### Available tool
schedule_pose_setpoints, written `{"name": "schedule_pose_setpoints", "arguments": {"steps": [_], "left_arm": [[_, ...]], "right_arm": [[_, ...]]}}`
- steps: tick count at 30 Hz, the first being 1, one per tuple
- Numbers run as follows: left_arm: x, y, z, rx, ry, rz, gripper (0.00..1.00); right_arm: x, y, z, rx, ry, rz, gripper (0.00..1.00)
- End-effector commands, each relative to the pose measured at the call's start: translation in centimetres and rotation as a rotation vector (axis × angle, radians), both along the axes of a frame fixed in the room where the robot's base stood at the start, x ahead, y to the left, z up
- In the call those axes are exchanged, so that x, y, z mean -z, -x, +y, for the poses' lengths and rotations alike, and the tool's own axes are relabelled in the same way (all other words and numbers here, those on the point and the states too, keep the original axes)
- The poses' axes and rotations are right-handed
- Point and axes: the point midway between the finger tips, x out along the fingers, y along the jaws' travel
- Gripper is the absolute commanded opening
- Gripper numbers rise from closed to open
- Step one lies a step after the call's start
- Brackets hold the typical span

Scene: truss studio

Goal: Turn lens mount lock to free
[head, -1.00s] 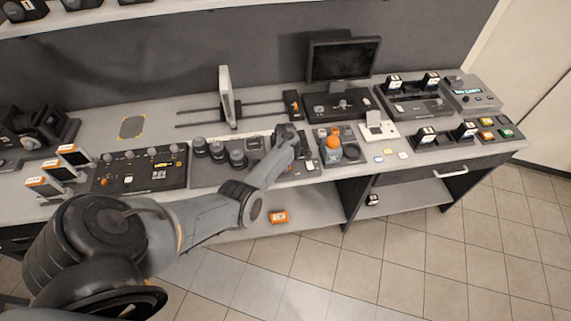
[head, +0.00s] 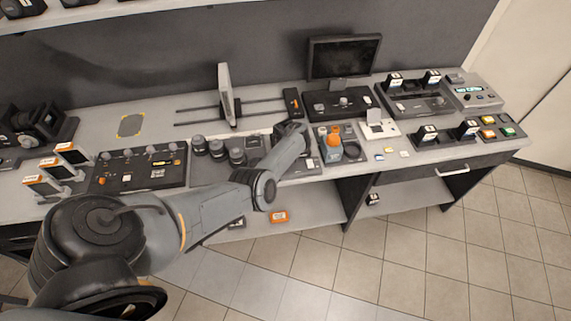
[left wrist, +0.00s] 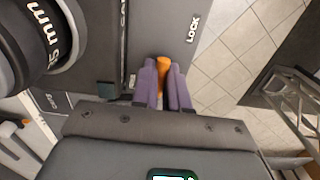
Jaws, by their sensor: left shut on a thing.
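The lens mount lock shows as an orange lever (left wrist: 163,68) in the left wrist view, between the purple fingers of my left gripper (left wrist: 165,85). The gripper is shut on it, and the fingers hide much of the lever. The word LOCK is printed on the dark panel (left wrist: 160,35) just beyond the fingers. A dark lens with "mm" lettering (left wrist: 38,38) is at the upper left. In the head view my left gripper (head: 293,128) is over the right part of the lens panel (head: 205,176), and the lever is hidden there. My right gripper is not in view.
Several dark lenses (head: 217,150) stand left of my gripper. A monitor (head: 344,57) and a white upright panel (head: 226,92) are behind. Under the bench is an open shelf (head: 310,205).

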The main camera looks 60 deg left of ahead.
Motion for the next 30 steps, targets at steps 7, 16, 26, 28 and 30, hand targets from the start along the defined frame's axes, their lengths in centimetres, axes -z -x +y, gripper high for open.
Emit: {"name": "schedule_pose_setpoints", "arguments": {"steps": [7,16,26,28,30], "left_arm": [[-0.06,-0.05,-0.02,-0.025,0.000,-0.001,0.00],[-0.07,-0.03,0.00,-0.026,0.000,-0.001,0.00],[-0.04,-0.02,0.02,-0.024,0.000,0.000,0.38],[-0.04,-0.02,0.02,-0.023,0.000,0.000,0.38],[-0.14,-0.02,0.02,-0.023,-0.001,0.000,0.38]], "right_arm": [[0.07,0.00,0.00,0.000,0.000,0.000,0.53],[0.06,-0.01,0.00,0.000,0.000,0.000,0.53],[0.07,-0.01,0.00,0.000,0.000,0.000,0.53],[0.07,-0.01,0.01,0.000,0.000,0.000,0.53],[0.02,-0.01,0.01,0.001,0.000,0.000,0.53]]}}
